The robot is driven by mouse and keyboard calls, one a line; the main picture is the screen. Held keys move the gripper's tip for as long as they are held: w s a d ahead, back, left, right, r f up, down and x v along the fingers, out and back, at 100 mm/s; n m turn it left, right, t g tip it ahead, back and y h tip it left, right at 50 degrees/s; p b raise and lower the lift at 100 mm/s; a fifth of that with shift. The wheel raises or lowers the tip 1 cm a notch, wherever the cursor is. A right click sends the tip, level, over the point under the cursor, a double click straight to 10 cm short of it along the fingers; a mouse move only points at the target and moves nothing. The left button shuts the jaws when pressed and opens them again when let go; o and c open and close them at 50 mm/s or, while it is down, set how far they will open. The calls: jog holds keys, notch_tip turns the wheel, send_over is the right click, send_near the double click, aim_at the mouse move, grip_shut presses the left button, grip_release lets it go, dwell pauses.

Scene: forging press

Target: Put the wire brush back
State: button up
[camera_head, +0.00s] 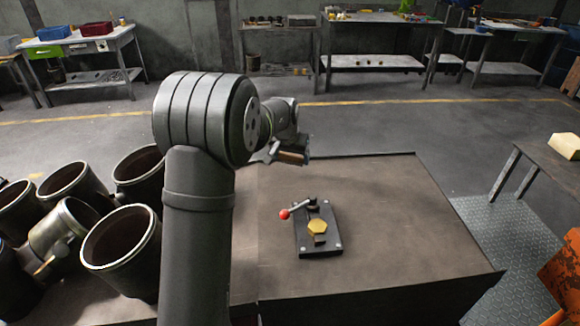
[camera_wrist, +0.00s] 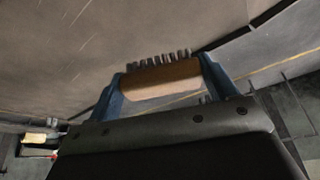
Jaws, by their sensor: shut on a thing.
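The wire brush (camera_wrist: 160,80) has a tan wooden body with a row of dark bristles along one side. My gripper (camera_wrist: 162,85) is shut on it, with a blue finger at each end of the wooden body. In the head view my gripper (camera_head: 290,154) is above the far left part of the brown table, and the brush (camera_head: 291,157) shows there only as a small brownish piece. Its bristles are too small to make out in that view.
A black plate fixture (camera_head: 318,241) with a red-knobbed lever and a yellow hexagonal piece sits on the brown table (camera_head: 400,240). Several open metal cylinders (camera_head: 122,238) stand at the left. The table right of the fixture is clear. Workbenches (camera_head: 375,62) line the back wall.

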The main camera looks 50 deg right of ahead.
aim_at(289, 162)
jog(key=shift+w+f, duration=0.3)
jog(key=shift+f, duration=1.8)
jog(key=shift+f, duration=0.15)
jog(key=o, duration=0.9)
jog(key=shift+o, duration=0.2)
jog(key=shift+r, duration=0.25)
jog(key=v, duration=1.2)
jog(key=shift+f, duration=0.2)
